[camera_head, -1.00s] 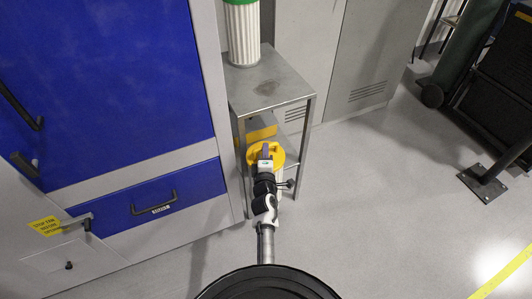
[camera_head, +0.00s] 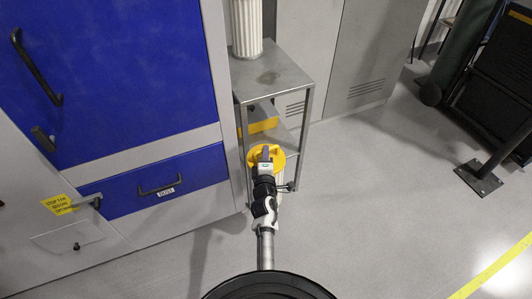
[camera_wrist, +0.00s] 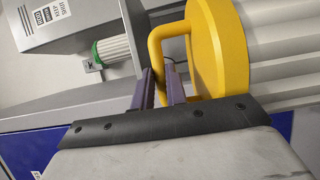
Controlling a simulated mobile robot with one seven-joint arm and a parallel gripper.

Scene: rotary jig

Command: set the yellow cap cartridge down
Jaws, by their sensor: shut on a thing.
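The yellow cap cartridge shows its round yellow cap (camera_head: 279,158) in the head view, in front of the metal stand's open side. In the wrist view the yellow cap (camera_wrist: 222,45) is large and close, with its white pleated body (camera_wrist: 283,48) running off to the right. My gripper (camera_head: 265,153) is shut on the cap's yellow loop handle; its two dark fingers (camera_wrist: 160,88) show at the handle in the wrist view. The cartridge's lower end is mostly hidden by my arm in the head view, so I cannot tell whether it touches anything.
The metal stand (camera_head: 290,72) bears a white pleated cartridge (camera_head: 246,28) on top and a yellow item (camera_head: 262,127) on a lower level. A blue drawer front (camera_head: 125,193) with a black handle is left. Grey floor (camera_head: 390,190) is clear to the right.

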